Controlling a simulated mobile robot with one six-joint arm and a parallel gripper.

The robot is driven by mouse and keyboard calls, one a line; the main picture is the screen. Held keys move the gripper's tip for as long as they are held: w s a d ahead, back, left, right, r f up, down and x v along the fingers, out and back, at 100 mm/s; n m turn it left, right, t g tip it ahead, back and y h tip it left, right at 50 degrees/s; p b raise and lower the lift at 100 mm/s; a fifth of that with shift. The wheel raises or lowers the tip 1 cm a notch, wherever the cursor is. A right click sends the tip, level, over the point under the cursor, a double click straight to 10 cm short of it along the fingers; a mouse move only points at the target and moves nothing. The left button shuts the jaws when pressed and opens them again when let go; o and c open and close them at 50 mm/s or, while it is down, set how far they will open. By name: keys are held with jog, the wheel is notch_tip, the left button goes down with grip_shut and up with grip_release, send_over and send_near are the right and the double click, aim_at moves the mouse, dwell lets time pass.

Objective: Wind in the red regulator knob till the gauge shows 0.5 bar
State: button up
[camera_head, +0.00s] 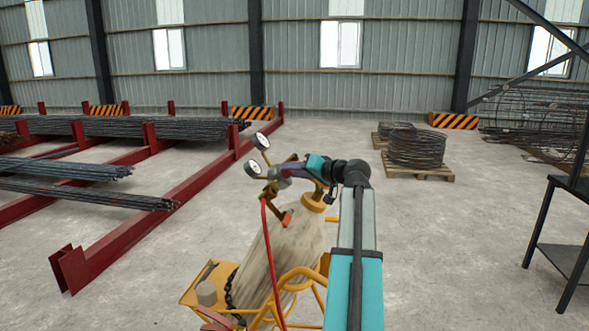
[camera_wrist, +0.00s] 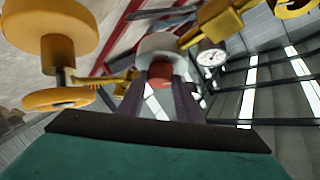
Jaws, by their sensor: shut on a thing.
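The red regulator knob (camera_wrist: 160,80) shows between the two dark fingers of my gripper (camera_wrist: 160,92) in the wrist view. The fingers are shut on it, and they hide its sides. In the head view my gripper (camera_head: 280,171) reaches left to the brass regulator, and the knob is mostly hidden there. Two round white gauges stand on the regulator, an upper one (camera_head: 260,141) and a lower one (camera_head: 253,168). One gauge (camera_wrist: 210,58) also shows in the wrist view, right of the fingers. The needle readings are too small to tell.
A pale gas cylinder (camera_head: 285,255) stands tilted in a yellow trolley (camera_head: 205,282), with a red hose (camera_head: 270,255) hanging from the regulator. A yellow valve part (camera_wrist: 58,98) is close left of my gripper.

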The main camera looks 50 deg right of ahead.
jog(key=shift+m, duration=0.3)
jog(key=o, duration=1)
jog(key=shift+o, duration=0.2)
jog(key=shift+s, duration=0.1)
jog(key=b+v, duration=0.3)
jog(key=v, duration=1)
jog(key=shift+s+a+r, duration=0.2)
jog(key=shift+s+r, duration=0.05)
jog(key=shift+r, duration=0.05)
jog(key=shift+r, duration=0.1)
